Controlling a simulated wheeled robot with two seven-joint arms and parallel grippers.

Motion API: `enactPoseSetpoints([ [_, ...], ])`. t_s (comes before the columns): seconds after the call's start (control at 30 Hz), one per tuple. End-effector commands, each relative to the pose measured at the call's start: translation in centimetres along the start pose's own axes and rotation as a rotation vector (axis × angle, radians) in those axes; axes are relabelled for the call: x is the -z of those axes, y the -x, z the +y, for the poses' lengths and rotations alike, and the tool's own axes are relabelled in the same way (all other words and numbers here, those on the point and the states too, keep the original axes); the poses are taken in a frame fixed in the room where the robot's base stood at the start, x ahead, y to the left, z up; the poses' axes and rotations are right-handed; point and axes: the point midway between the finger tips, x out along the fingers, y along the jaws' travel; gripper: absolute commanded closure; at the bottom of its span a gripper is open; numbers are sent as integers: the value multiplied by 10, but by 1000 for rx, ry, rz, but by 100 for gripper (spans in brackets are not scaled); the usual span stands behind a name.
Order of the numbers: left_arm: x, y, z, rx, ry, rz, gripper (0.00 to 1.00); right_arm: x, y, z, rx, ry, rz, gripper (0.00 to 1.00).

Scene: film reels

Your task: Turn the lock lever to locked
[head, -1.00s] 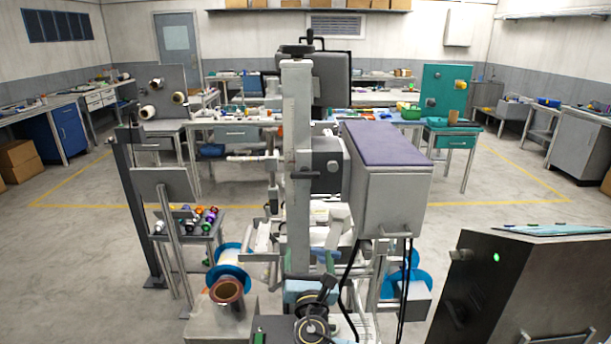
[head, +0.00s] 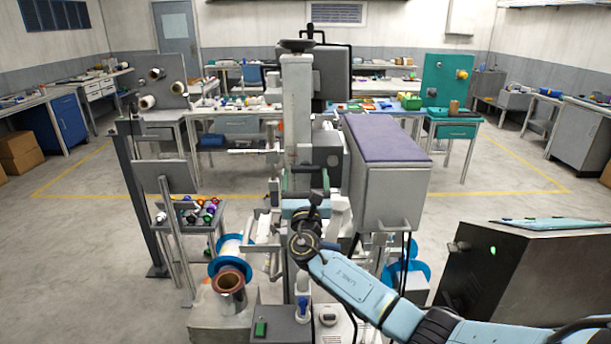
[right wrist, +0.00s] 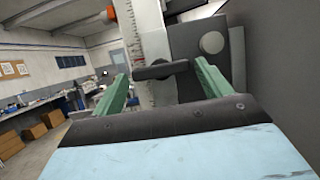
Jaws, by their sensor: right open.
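The fingertips are hard to make out there. My left gripper is not in view.
The white column (head: 298,110) rises behind the lever. A large grey box with a purple top (head: 385,140) stands close on the right. A copper-coloured roll (head: 229,282) and blue-flanged reels are low on the left. A dark cabinet (head: 520,270) stands at lower right.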

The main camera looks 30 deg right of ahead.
Motion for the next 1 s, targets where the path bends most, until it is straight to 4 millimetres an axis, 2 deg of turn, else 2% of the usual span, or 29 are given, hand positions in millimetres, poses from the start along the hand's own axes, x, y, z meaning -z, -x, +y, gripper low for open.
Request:
enactPoseSetpoints([
  [0.13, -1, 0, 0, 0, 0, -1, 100, 0, -8, 0, 0, -1, 0, 23],
  [0.4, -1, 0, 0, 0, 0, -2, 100, 0, -9, 0, 0, -1, 0, 23],
  [0.67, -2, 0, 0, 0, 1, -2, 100, 0, -9, 0, 0, -1, 1, 55],
  [1.0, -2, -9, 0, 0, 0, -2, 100, 2, -8, 1, 22, -53, 0, 55],
])
